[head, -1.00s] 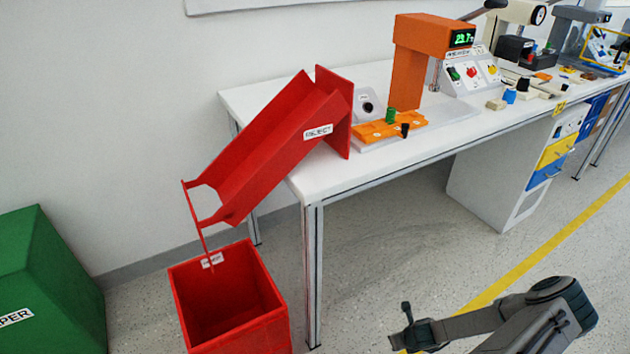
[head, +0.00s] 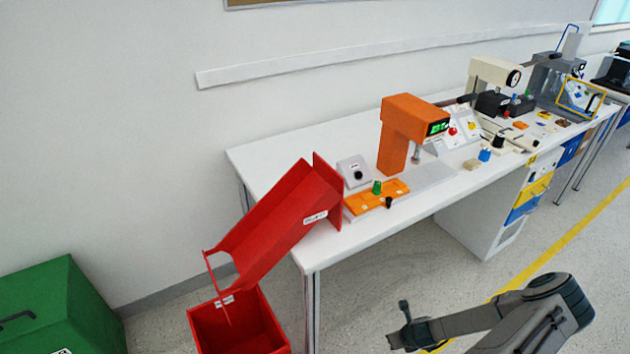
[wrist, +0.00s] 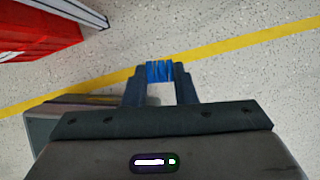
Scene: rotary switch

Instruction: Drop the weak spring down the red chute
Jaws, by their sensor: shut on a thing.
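My gripper (wrist: 160,88) is shut on a small blue ridged piece, seemingly a spring (wrist: 159,71), held between the fingertips over the floor. Whether it is the weak one cannot be told from its look. In the head view my gripper (head: 393,340) is low in front of the bench, and the piece cannot be made out there. The red chute (head: 265,225), with a white label, slopes down to the left from the bench's left end. My gripper is right of the chute and apart from it.
A red bin (head: 205,335) stands under the chute's low end. A green box (head: 60,300) is at lower left. The white bench (head: 290,135) carries an orange press (head: 408,115), an orange fixture (head: 400,189) with green and black pieces, and a blue piece (head: 484,155).

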